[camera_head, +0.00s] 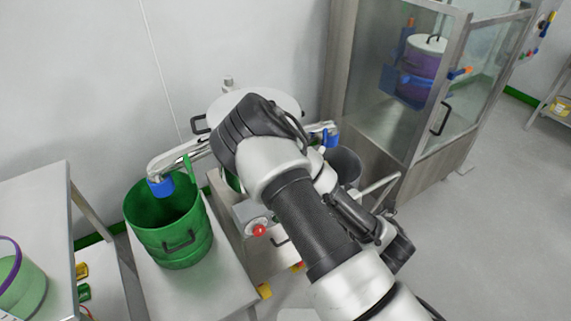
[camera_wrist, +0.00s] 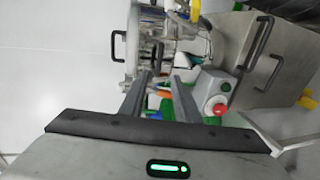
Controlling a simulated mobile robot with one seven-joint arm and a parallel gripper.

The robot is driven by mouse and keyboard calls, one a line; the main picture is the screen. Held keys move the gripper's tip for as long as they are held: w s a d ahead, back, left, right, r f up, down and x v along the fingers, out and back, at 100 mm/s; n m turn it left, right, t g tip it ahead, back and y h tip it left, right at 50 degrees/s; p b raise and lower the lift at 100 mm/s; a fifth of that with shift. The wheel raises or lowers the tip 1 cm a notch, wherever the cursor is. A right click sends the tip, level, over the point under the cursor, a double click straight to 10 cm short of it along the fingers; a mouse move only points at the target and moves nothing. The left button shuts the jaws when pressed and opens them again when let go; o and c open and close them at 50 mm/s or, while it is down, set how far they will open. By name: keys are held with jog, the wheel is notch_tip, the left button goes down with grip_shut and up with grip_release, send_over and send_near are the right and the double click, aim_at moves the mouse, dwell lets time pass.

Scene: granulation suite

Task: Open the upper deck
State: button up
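A sifter-like machine stands at the back centre, with a round pale top deck (camera_head: 285,99) partly hidden behind my arm. A black handle (camera_head: 200,124) sticks out on its left side; a black handle (camera_wrist: 118,46) also shows at upper left in the wrist view. My gripper (camera_wrist: 160,76) points at the machine, with its two dark fingers apart and nothing clearly between them. In the head view my wrist covers the fingers and the front of the deck. I cannot tell whether the fingers touch any part of the machine.
A green bucket (camera_head: 182,247) stands on a steel table left of the machine, under a blue-tipped spout (camera_head: 160,186). A control box with a red button (camera_head: 259,230) is at the machine's front. A glass-doored cabinet (camera_head: 440,100) stands at right. Open floor lies at right.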

jog(key=x, duration=1.4)
jog(key=shift+w+a+f, duration=0.1)
jog(key=shift+w+a, duration=0.1)
jog(key=shift+w, duration=0.05)
grip_shut()
